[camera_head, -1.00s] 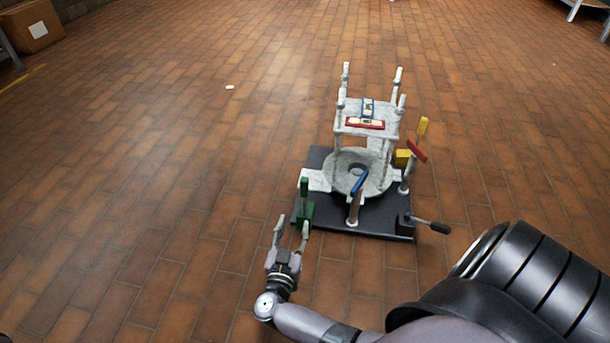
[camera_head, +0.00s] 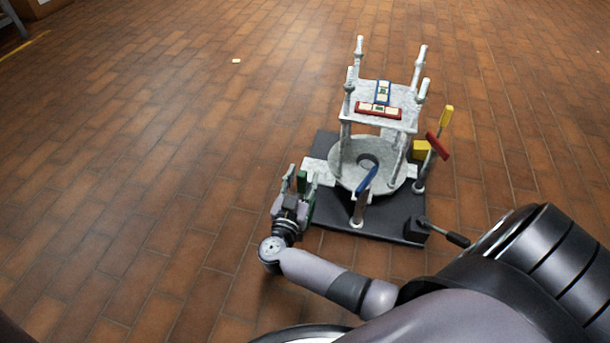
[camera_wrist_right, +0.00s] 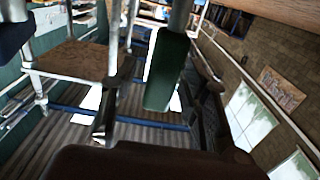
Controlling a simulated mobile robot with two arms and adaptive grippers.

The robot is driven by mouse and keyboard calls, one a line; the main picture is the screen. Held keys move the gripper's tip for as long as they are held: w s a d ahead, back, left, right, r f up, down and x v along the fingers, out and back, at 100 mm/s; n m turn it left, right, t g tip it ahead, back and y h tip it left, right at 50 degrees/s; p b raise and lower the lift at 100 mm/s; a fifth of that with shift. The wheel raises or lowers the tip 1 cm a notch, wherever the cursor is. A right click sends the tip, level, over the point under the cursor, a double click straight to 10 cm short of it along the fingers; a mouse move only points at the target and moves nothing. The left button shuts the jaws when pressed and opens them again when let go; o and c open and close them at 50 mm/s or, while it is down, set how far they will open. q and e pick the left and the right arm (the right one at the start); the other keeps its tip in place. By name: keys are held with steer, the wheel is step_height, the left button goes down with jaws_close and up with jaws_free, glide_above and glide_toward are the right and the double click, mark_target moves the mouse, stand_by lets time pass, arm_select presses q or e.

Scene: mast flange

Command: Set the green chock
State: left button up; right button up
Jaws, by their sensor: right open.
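The green chock (camera_head: 302,182) stands at the left edge of the black base plate (camera_head: 338,229), its upright handle showing between the fingers of my right gripper (camera_head: 300,177). The gripper is open, with one finger on each side of the handle; I cannot tell whether either touches it. The hand hides most of the chock's lower block. In the right wrist view the green handle (camera_wrist_right: 167,70) hangs large between the fingers. My left gripper is not in view.
On the plate stand a pale round flange (camera_head: 345,178), a white post frame (camera_head: 350,100) with blue and red levels, a blue-tipped post, and yellow and red pieces (camera_head: 437,146) at the right. A black crank handle (camera_head: 447,233) sticks out front right.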

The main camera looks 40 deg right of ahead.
steer(key=shift+c, duration=0.2)
jaws_close()
stand_by(0.4)
stand_by(0.3)
